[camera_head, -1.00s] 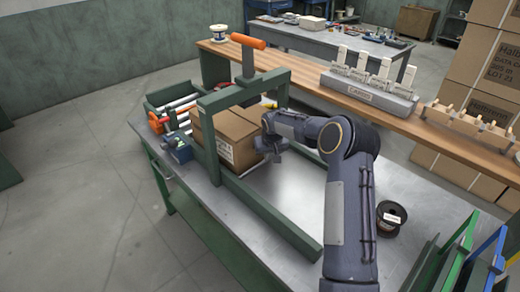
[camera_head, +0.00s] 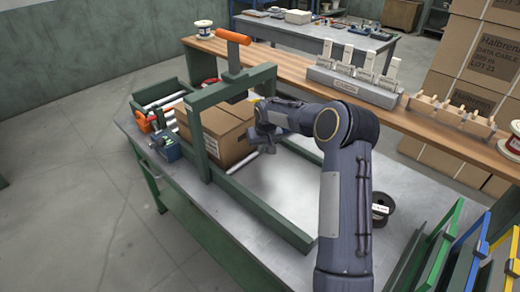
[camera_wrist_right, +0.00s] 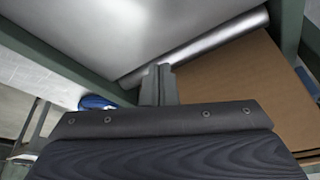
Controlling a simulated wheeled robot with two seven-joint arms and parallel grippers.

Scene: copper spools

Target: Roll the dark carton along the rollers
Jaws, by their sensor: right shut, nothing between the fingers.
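The carton (camera_head: 218,128) is brown with taped top flaps and a white label on its near side. It sits on the rollers (camera_head: 168,100) under the green gate frame (camera_head: 197,140), whose post hides part of it. My right gripper (camera_head: 264,146) is at the carton's right end, shut and empty; whether it touches is unclear. In the right wrist view, the shut fingers (camera_wrist_right: 158,84) point at a metal roller (camera_wrist_right: 205,48), and the carton (camera_wrist_right: 248,80) fills the right side. My left gripper is not in view.
The gate has an orange handle (camera_head: 233,37) on top. A blue device (camera_head: 167,147) stands on the table left of the carton. A dark spool (camera_head: 381,210) lies right of my arm. Green, yellow and blue racks (camera_head: 455,250) stand at lower right.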

